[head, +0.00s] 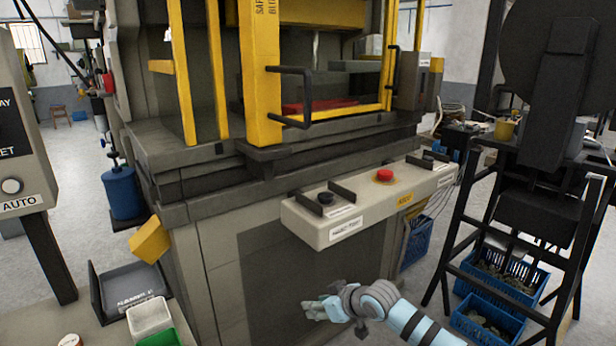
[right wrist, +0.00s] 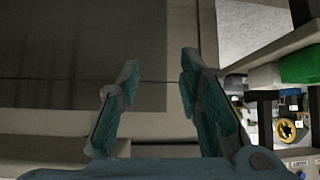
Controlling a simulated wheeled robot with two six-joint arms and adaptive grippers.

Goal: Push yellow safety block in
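The yellow safety block (head: 260,75) is a tall upright yellow post at the front of the press, with partly cut-off lettering near its top. A black bar handle (head: 310,98) sticks out beside it. My right gripper (head: 312,310) is low in front of the press body, well below and apart from the safety block. In the right wrist view its two fingers (right wrist: 158,65) are spread with nothing between them. My left gripper is not in view.
A control console (head: 360,208) with a red button (head: 383,175) juts out above my right gripper. A yellow block (head: 150,240) hangs tilted at the press's left corner. A grey tray (head: 130,285) stands lower left. A black rack with blue crates (head: 490,320) stands right.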

